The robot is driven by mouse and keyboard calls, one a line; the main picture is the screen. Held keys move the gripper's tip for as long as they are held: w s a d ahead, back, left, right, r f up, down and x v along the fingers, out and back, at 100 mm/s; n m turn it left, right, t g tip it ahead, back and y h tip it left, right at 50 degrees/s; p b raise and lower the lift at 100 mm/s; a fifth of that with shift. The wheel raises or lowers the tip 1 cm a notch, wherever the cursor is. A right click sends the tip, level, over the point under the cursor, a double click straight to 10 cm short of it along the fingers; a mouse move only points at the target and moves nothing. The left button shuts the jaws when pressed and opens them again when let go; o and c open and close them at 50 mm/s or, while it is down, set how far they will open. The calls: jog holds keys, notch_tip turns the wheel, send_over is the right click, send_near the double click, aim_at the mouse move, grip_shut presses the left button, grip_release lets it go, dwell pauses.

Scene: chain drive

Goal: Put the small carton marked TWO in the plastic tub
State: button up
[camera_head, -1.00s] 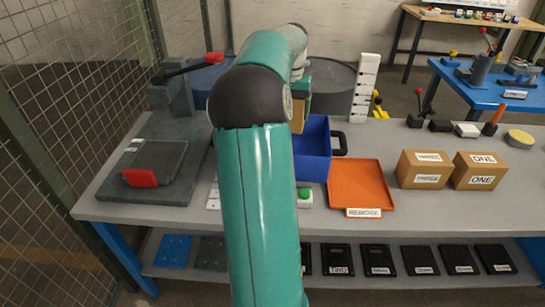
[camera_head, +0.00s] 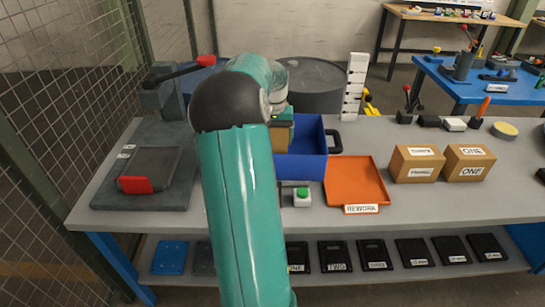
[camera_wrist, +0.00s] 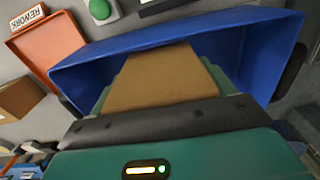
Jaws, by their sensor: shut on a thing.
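A small brown carton (camera_head: 284,137) is held in my gripper (camera_head: 281,113). In the wrist view the carton (camera_wrist: 158,84) sits between the green fingers of my gripper (camera_wrist: 162,70), which are shut on it. Its marking cannot be read. The blue plastic tub (camera_head: 308,168) stands on the bench, partly hidden behind my arm. In the wrist view the tub's walls (camera_wrist: 235,36) spread around the carton, so it is over or within the tub's opening. I cannot tell whether it touches the floor of the tub.
An orange REWORK tray (camera_head: 357,182) lies right of the tub. Two brown cartons stand farther right, one marked ONE (camera_head: 467,163) and one with unclear labels (camera_head: 416,164). A green button (camera_head: 302,195) is in front of the tub.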

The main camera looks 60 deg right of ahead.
notch_tip(320, 180, down, 8)
jog(key=shift+w+f, duration=0.1)
jog(key=shift+w, duration=0.05)
dwell(0.3)
jog(key=shift+f, duration=0.1)
jog(key=o, duration=1.3)
notch_tip(320, 180, up, 12)
jog(key=shift+r, duration=0.1)
jog(key=shift+a, duration=0.1)
